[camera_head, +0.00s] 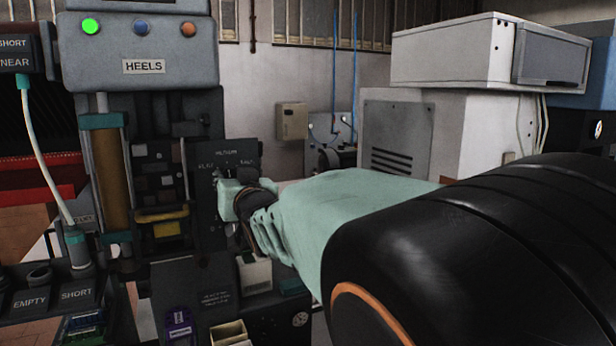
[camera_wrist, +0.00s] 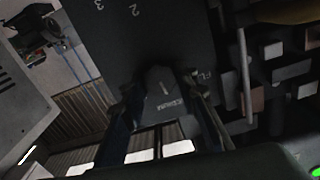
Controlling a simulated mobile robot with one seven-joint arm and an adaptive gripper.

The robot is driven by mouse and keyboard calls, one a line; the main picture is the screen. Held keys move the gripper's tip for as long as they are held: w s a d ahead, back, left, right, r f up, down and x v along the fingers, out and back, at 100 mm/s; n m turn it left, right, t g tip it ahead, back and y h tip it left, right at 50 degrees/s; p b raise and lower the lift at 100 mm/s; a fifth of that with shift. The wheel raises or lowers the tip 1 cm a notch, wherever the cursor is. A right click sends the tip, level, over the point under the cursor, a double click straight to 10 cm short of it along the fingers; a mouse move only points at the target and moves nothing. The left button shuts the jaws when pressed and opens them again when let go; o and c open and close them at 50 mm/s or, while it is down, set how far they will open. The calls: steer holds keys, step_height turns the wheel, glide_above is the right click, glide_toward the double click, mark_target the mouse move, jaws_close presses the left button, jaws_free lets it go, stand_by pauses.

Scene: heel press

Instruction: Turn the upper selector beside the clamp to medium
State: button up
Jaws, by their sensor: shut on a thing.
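The dark selector panel (camera_head: 206,190) stands right of the clamp, with white lettering along its top. The upper selector's knob is hidden by my gripper in the head view. In the wrist view the dark upper selector knob (camera_wrist: 158,82) has a short pale pointer line, and white lettering ending in "EDIUM" lies close by. I cannot tell exactly which mark the pointer meets. My gripper (camera_wrist: 166,98) is shut on the knob, with a finger on each side; it also shows against the panel in the head view (camera_head: 238,196).
The heel press, with its "HEELS" head (camera_head: 143,66) and brown column (camera_head: 112,185), stands just left of the panel. Small bins (camera_head: 229,334) sit below. A grey-white cabinet (camera_head: 450,52) stands at the right. My arm fills the lower right.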

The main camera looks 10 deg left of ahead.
steer(key=shift+f+m+b, duration=0.2)
steer(key=shift+m+b, duration=0.1)
steer(key=shift+b, duration=0.3)
steer(key=shift+c, duration=0.6)
steer(key=shift+r+m+b, duration=0.15)
steer(key=shift+m+b, duration=0.25)
steer(key=shift+b, duration=0.1)
steer(key=o, duration=1.2)
steer(key=shift+c, duration=0.2)
steer(key=v, duration=1.2)
